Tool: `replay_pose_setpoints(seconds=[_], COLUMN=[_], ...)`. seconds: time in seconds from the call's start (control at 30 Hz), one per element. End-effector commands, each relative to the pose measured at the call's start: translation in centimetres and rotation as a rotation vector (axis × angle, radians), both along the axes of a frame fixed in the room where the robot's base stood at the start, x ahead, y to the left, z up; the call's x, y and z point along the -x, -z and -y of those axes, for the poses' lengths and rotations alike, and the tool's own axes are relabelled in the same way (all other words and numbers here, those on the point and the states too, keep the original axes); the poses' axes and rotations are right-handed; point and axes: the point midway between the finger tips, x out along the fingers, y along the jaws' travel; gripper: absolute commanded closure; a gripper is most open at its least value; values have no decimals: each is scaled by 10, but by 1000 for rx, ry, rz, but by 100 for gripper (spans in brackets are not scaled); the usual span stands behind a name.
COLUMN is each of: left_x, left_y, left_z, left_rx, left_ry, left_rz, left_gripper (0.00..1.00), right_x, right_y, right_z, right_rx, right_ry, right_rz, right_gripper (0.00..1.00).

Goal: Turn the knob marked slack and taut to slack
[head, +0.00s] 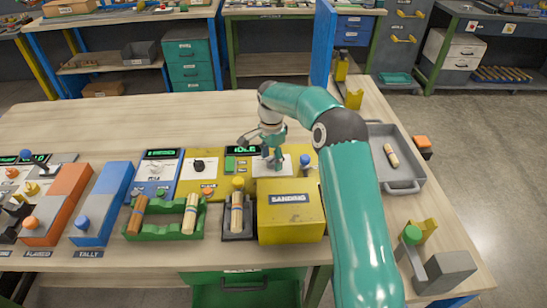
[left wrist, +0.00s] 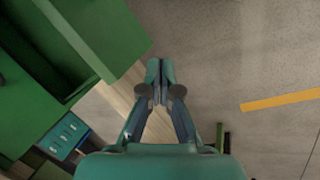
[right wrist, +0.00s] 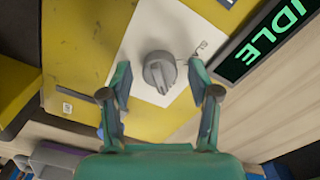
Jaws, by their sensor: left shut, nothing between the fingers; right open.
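The grey knob (right wrist: 159,72) sits on a white plate (right wrist: 150,30) on a yellow panel in the right wrist view. The letters "SLA" show on the plate to the upper right of the knob; the other marking is hidden or unreadable. My right gripper (right wrist: 160,80) is open, with one finger on each side of the knob and visible gaps to it. In the head view my right gripper (head: 272,148) is over the yellow panel and hides most of the knob. My left gripper (left wrist: 160,72) is shut and empty, away from the knob, above the floor and table edge.
A display reading IDLE (right wrist: 268,45) is close beside the plate. A yellow SANDING box (head: 290,222) stands in front of the panel. A black knob (head: 199,165) is on the panel to the left. A grey tray (head: 405,183) lies on the right; green drawers (left wrist: 75,35) are near my left gripper.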

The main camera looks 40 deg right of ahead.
Motion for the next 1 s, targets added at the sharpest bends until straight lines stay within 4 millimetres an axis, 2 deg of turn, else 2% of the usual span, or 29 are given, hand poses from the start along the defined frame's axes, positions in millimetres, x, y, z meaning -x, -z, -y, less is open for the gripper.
replay_pose_setpoints(seconds=[0.33, 0.67, 0.7, 1.0], left_x=[0, 0, 0, 0], left_y=[0, 0, 0, 0], left_z=[0, 0, 0, 0], left_rx=[0, 0, 0, 0], left_ry=[0, 0, -2, 0], left_rz=[0, 0, 0, 0], left_gripper=[100, 100, 100, 100], right_x=[0, 1, 2, 1], right_y=[3, 3, 4, 3], right_z=[0, 0, 9, 2], right_rx=[0, 0, 0, 2], right_ry=[0, 0, 6, -34], right_rz=[-1, -1, 0, -1], right_gripper=[40, 95, 98, 98])
